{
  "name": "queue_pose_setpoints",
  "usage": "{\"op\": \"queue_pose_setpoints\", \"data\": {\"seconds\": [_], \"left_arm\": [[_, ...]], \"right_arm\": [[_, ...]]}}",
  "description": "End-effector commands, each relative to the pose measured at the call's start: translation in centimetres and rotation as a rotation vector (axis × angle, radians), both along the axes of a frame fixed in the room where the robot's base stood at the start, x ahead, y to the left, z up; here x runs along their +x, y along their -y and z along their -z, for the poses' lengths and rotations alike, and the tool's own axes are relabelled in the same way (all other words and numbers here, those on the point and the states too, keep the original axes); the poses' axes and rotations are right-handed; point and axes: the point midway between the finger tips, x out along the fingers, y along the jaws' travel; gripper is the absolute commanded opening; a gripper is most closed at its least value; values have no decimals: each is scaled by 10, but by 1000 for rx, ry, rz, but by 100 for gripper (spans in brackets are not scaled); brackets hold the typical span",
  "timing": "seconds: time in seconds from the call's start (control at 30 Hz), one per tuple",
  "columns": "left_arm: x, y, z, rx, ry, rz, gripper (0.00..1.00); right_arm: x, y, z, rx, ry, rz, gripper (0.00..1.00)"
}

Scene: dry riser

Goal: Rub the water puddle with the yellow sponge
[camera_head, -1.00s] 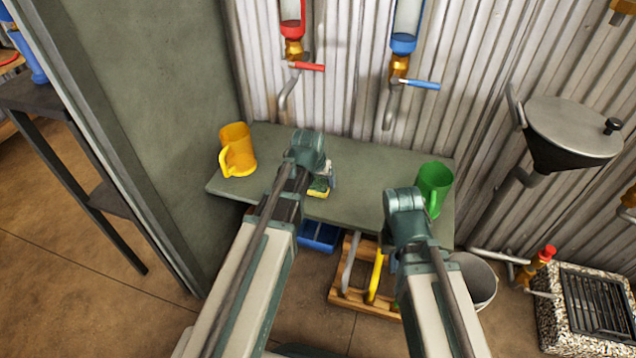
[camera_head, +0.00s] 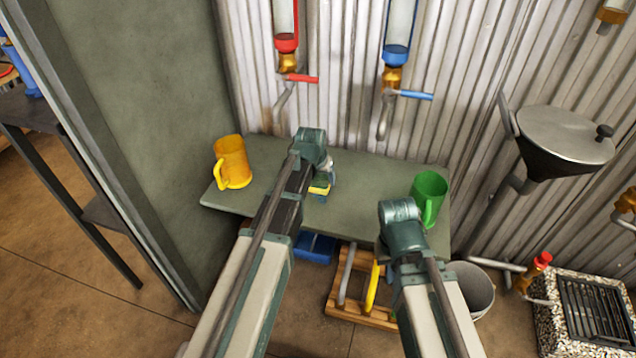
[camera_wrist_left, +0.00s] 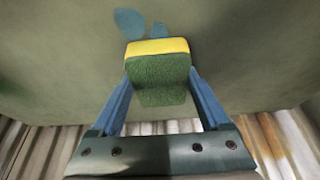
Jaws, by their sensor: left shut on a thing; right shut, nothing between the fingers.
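The yellow sponge (camera_head: 319,188), yellow with a green layer, is over the grey table (camera_head: 365,190) in the head view. It also shows between the blue fingers in the left wrist view (camera_wrist_left: 158,68). My left gripper (camera_head: 326,174) is shut on it, partly hidden by its arm. I cannot tell whether the sponge touches the table. Flat blue patches, the water puddle (camera_wrist_left: 130,22), lie just beyond the sponge in the left wrist view. The puddle is hidden in the head view. My right gripper (camera_head: 387,268) is shut and empty by the table's front edge, mostly hidden behind its wrist.
An orange mug (camera_head: 232,160) stands at the table's left end and a green mug (camera_head: 430,192) at its right. Taps with red (camera_head: 303,78) and blue (camera_head: 416,95) levers hang above. A wooden crate (camera_head: 365,315) and a bucket (camera_head: 472,285) are below.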

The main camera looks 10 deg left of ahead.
Motion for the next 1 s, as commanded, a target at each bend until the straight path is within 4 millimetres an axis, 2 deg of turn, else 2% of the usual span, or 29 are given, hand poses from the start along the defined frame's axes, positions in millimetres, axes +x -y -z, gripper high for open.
{"op": "queue_pose_setpoints", "data": {"seconds": [0.43,0.83,1.0], "left_arm": [[0,0,3,0,-2,0,35],[-31,-1,2,0,-6,0,35],[-36,-1,1,0,-5,0,35]], "right_arm": [[0,0,3,0,0,0,0],[0,0,1,0,0,0,0],[0,0,1,0,0,0,0]]}}
